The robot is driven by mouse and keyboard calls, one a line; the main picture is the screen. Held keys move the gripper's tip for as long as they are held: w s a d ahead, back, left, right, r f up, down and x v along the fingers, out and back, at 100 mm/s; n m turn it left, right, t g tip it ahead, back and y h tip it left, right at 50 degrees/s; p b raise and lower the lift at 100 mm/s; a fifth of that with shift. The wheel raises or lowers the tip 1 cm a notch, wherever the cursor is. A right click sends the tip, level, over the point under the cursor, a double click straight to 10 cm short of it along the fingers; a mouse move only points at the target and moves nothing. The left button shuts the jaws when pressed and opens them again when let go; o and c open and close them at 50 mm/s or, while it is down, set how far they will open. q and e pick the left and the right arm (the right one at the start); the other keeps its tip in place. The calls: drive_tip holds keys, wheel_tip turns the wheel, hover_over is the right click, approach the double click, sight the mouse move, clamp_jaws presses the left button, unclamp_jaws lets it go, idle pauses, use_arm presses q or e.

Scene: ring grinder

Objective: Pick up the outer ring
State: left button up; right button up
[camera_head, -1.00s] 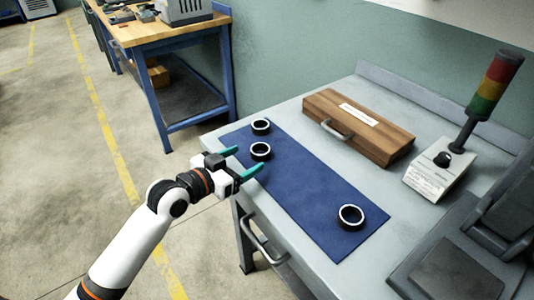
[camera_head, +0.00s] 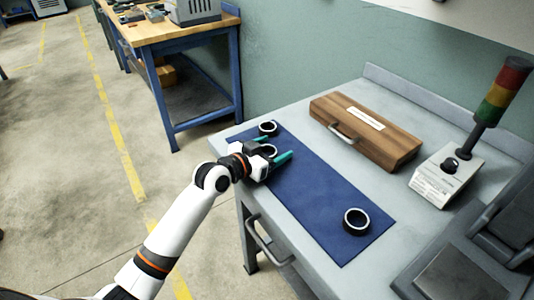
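Three dark rings with pale rims lie on a blue mat (camera_head: 310,195) on the grey table. One ring (camera_head: 268,128) is at the mat's far end, a second ring (camera_head: 270,150) is just nearer, and a third ring (camera_head: 357,221) is near the mat's right end. I cannot tell which is named the outer ring. My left gripper (camera_head: 278,146) is open, its teal fingers on either side of the second ring, which it partly hides. I cannot tell whether the fingers touch it. My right gripper is not in view.
A wooden case (camera_head: 366,132) with a handle lies behind the mat. A control box (camera_head: 446,177) with a signal light (camera_head: 502,92) stands at the right, near dark machinery (camera_head: 470,262). The mat's middle is clear.

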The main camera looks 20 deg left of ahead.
use_arm(q)
drive_tip(key=c, duration=1.1)
